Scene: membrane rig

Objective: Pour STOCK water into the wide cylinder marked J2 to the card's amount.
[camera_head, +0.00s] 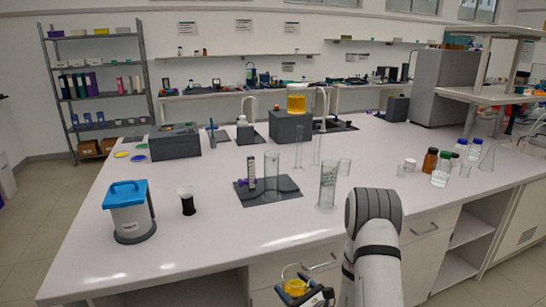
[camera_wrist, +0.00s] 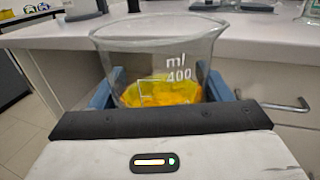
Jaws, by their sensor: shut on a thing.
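My gripper (camera_head: 303,294) is shut on a clear glass beaker (camera_wrist: 130,58), low in front of the bench edge. The beaker looks upright and is marked "ml 400". It has amber liquid (camera_wrist: 160,93) in its lower part. The blue fingers press its two sides. In the head view a wide clear cylinder (camera_head: 327,186) stands on the bench, right of a dark mat (camera_head: 285,190). Another clear cylinder (camera_head: 271,173) stands on that mat beside a small marked upright piece (camera_head: 252,170). I cannot read J2, STOCK or a card's amount anywhere.
A blue-lidded jug (camera_head: 130,215) and a small dark-filled cup (camera_head: 187,203) stand at the left. An amber-filled vessel (camera_head: 297,103) sits on a grey block (camera_head: 290,126) at the back. Thin cylinders stand mid-bench, bottles (camera_head: 441,172) at the right. The front left-middle bench is clear.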

